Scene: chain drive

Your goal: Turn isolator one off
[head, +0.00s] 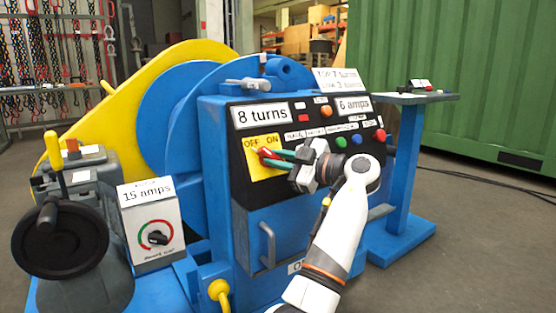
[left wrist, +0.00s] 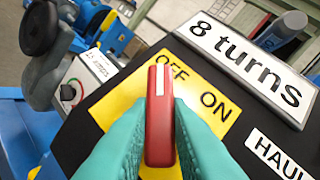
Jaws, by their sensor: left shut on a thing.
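The isolator switch has a red handle (left wrist: 160,115) with a white stripe, on a yellow plate (head: 258,168) marked OFF and ON. It sits at the left of the black control panel (head: 314,112). My left gripper (head: 273,157) is shut on the red handle, with one teal finger on each side in the left wrist view. There the handle's white-striped end lies beside the word OFF, and ON is to its right. The handle's base and its exact angle on the plate are hidden. No number for the isolator is readable. My right gripper is not in view.
Signs on the panel read "8 turns" (head: 261,115) and "6 amps" (head: 354,107). Coloured buttons (head: 341,142) lie to the right of my gripper. A grey box reading "15 amps" (head: 150,225) and a black handwheel (head: 60,240) stand at left. A blue side table (head: 408,98) stands at right.

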